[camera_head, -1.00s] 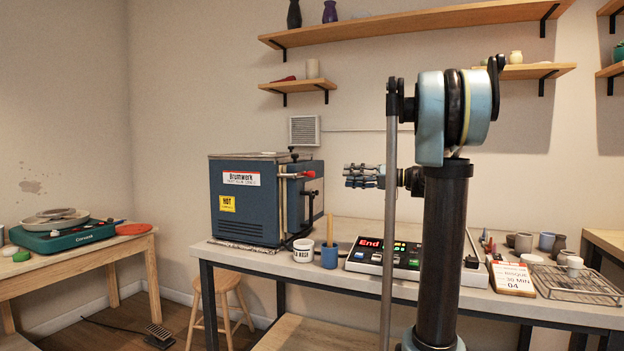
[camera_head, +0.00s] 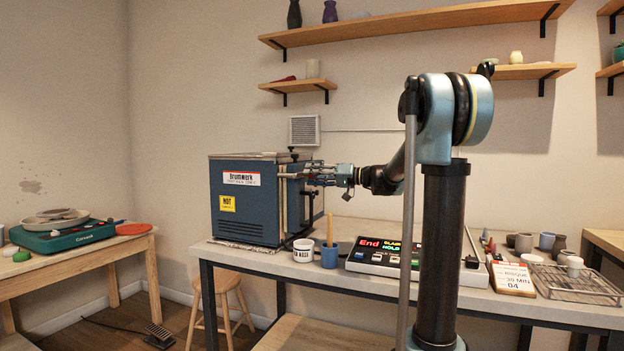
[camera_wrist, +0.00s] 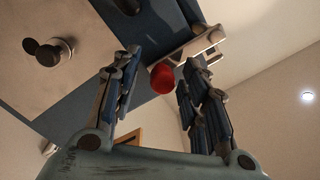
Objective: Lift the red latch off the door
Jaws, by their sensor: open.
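The red latch shows in the wrist view as a round red end (camera_wrist: 162,78) on a pale metal bar, at the edge of the blue kiln's door. My gripper (camera_wrist: 164,68) is open, with fingers on either side of the red end; I cannot tell whether they touch it. In the head view my gripper (camera_head: 312,174) is at the right side of the blue kiln (camera_head: 242,205), level with the latch, and hides the latch's red end.
A white mug (camera_head: 303,250) and a blue cup (camera_head: 330,256) with a wooden stick stand on the workbench below my gripper. A control box (camera_head: 371,262) with a lit display is right of them. A black-knobbed fitting (camera_wrist: 49,52) sits on the kiln's surface.

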